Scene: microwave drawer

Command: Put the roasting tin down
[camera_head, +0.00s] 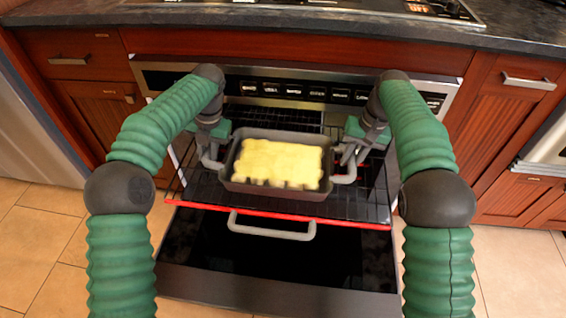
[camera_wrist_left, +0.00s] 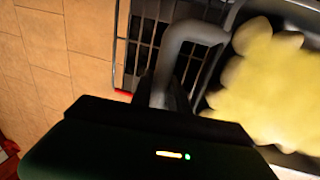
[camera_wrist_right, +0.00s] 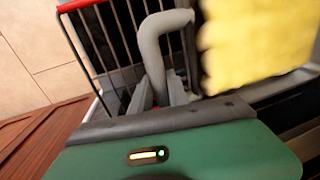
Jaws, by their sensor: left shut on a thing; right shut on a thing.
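The roasting tin (camera_head: 277,191) is dark grey with a pale yellow food filling (camera_head: 279,163), and it sits level at or just above the pulled-out oven rack (camera_head: 350,205). I cannot tell whether it touches the rack. My left gripper (camera_head: 212,153) is shut on the tin's left handle; that handle (camera_wrist_left: 185,42) also shows in the left wrist view. My right gripper (camera_head: 352,153) is shut on the right handle, which the right wrist view shows as a grey bent bar (camera_wrist_right: 155,45). The fingertips are partly hidden by the gripper bodies.
The rack has a red front edge (camera_head: 300,217). A dark countertop (camera_head: 260,18) with a stovetop runs above. Wooden cabinets (camera_head: 505,130) flank the oven.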

